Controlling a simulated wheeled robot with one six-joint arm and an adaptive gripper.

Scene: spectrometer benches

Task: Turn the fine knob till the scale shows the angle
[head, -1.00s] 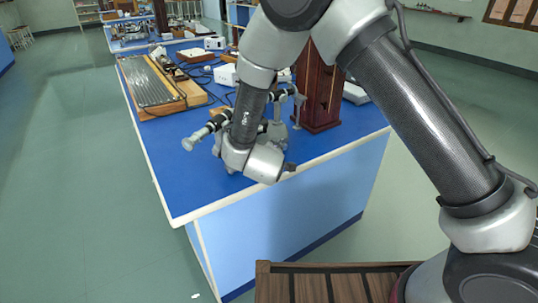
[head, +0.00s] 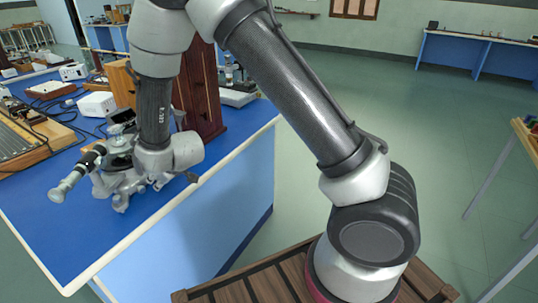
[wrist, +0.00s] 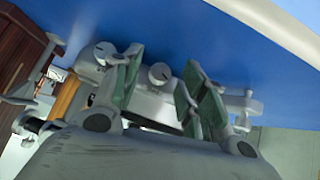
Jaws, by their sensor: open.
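The grey spectrometer (head: 108,185) stands on the blue bench near its front edge, partly hidden by my arm. Its telescope tube (head: 78,172) points to the lower left. In the wrist view two round silver knobs show: one (wrist: 104,52) left of my left finger and one (wrist: 159,73) between my fingers. I cannot tell which is the fine knob. My gripper (wrist: 166,76) is open, with green pads on either side of the second knob; contact cannot be told. In the head view my arm hides the fingers. No angle reading is legible.
A dark wooden cabinet (head: 203,92) stands just behind the spectrometer. White boxes (head: 97,104), cables and a wooden-framed ridged board (head: 22,141) lie at the left of the bench. The front corner of the blue bench top (head: 62,258) is bare. Open floor (head: 370,110) lies to the right.

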